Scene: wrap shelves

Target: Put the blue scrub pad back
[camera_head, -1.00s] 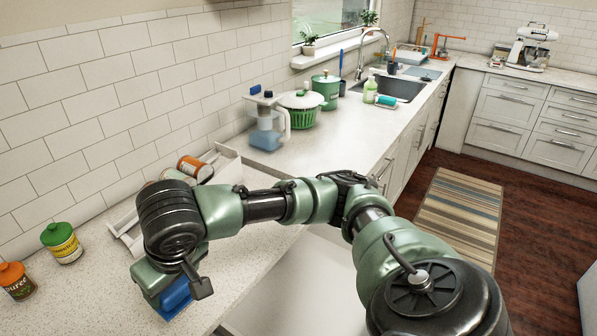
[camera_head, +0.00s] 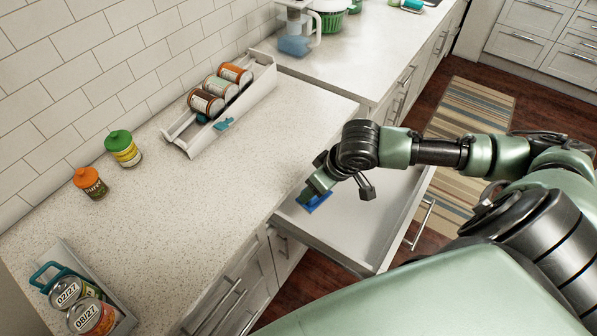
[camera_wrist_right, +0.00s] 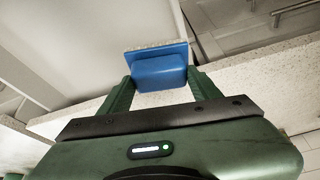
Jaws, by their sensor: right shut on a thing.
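The blue scrub pad (camera_head: 316,202) is in my right gripper (camera_head: 311,194), over the left part of an open, light-coloured drawer (camera_head: 350,224), near the counter's edge. In the right wrist view the pad (camera_wrist_right: 158,73) sits between the two green fingers of my right gripper (camera_wrist_right: 160,82), which are shut on it. The drawer looks empty in the part that shows. I cannot tell whether the pad touches the drawer floor. My left gripper is not in view.
A white rack (camera_head: 245,105) with several cans lies on the counter (camera_head: 190,200). A green-lidded jar (camera_head: 123,149) and an orange-lidded jar (camera_head: 90,183) stand near the wall. A grey bin (camera_head: 70,265) with cans is at lower left. The drawer sticks out over the floor.

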